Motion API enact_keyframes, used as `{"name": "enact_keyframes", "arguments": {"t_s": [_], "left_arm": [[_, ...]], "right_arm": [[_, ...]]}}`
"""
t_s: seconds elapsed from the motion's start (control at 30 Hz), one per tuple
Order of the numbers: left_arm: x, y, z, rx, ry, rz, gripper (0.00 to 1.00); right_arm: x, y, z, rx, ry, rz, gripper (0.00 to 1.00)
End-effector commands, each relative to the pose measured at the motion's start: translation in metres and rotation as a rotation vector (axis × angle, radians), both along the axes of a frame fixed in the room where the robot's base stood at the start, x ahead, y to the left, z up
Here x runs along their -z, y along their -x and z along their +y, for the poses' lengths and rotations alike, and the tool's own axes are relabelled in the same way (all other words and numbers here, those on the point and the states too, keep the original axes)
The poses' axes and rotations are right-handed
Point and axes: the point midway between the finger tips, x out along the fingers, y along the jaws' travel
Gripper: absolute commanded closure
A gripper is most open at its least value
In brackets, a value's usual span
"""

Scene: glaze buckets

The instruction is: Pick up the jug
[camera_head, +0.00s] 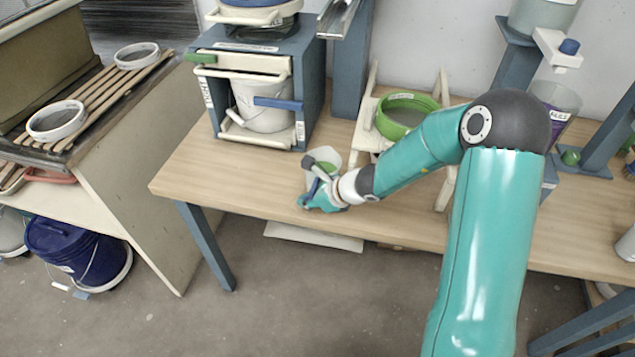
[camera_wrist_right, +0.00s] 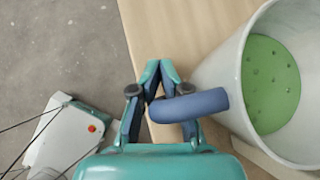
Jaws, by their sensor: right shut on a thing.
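The jug (camera_head: 326,155) is a white vessel with a green disc with small holes inside, standing near the front edge of the wooden table. In the right wrist view the jug (camera_wrist_right: 222,80) fills the right side, with its blue handle (camera_wrist_right: 190,105) reaching left. My right gripper (camera_head: 312,196) is at the handle, low beside the jug. In the wrist view the fingers of my right gripper (camera_wrist_right: 158,108) are shut on that handle. The head view cannot show clearly whether the jug touches the table. My left gripper is not in view.
A blue-grey cabinet (camera_head: 207,88) holding a white bucket (camera_head: 262,107) stands behind on the left. A green sieve (camera_head: 405,112) rests on a wooden stand to the right. The table (camera_head: 215,165) is bare to the jug's left.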

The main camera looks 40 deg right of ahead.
Motion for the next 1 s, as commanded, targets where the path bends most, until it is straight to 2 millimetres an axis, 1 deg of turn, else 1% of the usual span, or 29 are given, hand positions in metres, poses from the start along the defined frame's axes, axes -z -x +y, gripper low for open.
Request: {"name": "enact_keyframes", "arguments": {"t_s": [0.47,0.67,0.97,1.0], "left_arm": [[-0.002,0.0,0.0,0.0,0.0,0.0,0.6],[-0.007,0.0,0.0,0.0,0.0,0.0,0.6],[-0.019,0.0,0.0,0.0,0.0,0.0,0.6],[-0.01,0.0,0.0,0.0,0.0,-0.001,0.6]], "right_arm": [[-0.006,-0.001,0.0,-0.002,0.002,-0.005,1.0],[-0.016,-0.001,0.0,-0.002,0.002,-0.005,1.0],[-0.041,-0.001,0.0,-0.002,0.002,-0.006,1.0],[-0.035,0.001,0.004,-0.003,0.002,-0.006,1.0]]}}
